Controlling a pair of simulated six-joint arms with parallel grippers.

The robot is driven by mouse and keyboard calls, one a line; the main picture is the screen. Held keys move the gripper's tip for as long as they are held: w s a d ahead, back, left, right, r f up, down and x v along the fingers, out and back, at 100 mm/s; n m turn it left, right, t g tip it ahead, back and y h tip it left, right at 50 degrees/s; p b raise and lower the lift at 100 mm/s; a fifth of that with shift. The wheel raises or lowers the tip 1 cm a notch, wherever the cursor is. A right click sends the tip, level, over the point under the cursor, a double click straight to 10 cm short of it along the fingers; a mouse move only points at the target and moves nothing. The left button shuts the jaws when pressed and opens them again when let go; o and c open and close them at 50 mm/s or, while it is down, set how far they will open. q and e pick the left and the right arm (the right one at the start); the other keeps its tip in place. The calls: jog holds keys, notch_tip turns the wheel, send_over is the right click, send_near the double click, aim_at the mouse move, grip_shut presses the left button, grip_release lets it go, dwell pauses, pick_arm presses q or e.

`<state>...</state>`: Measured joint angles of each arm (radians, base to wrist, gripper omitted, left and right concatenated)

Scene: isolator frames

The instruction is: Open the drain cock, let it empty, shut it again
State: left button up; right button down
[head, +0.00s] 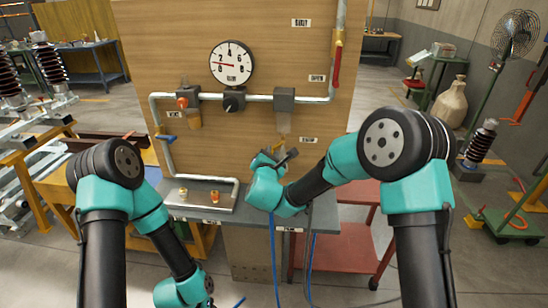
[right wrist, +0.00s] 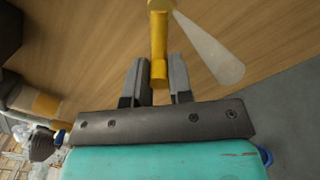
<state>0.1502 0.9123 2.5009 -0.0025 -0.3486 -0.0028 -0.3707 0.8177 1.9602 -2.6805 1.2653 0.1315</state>
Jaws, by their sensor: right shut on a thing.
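In the right wrist view a yellow cock handle (right wrist: 158,45) reaches down between the two fingers of my right gripper (right wrist: 158,82). The gripper is shut on the handle's lower end. A pale, see-through cone (right wrist: 215,52) spreads from near the handle's top end; it looks like a spray or jet. In the head view my right gripper (head: 281,155) is at the board, below the right grey block (head: 284,99) and a yellowish part (head: 284,122) under it. The handle itself is hard to make out there. My left gripper is out of view; only its arm shows.
A wooden board (head: 262,40) carries the pipes, a round gauge (head: 232,63), an amber bowl (head: 194,120), a blue lever (head: 165,137) and a red lever (head: 336,65). A metal tray (head: 190,200) lies on the bench at left. A red cart (head: 335,250) stands at right.

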jog(key=shift+a+r+m, duration=0.25)
jog(key=shift+r+m, duration=0.4)
jog(key=shift+m, duration=0.75)
jog(key=shift+a+r+m, duration=0.2)
jog(key=shift+r+m, duration=0.4)
jog(key=shift+m, duration=0.8)
jog(key=shift+a+r+m, duration=0.25)
jog(key=shift+r+m, duration=0.4)
jog(key=shift+m, duration=0.75)
jog(key=c, duration=1.1)
grip_release()
jog(key=shift+o, duration=0.2)
jog(key=shift+f, duration=0.1)
jog(key=s+a, duration=0.1)
jog(key=s, duration=1.6)
jog(key=shift+s, duration=0.15)
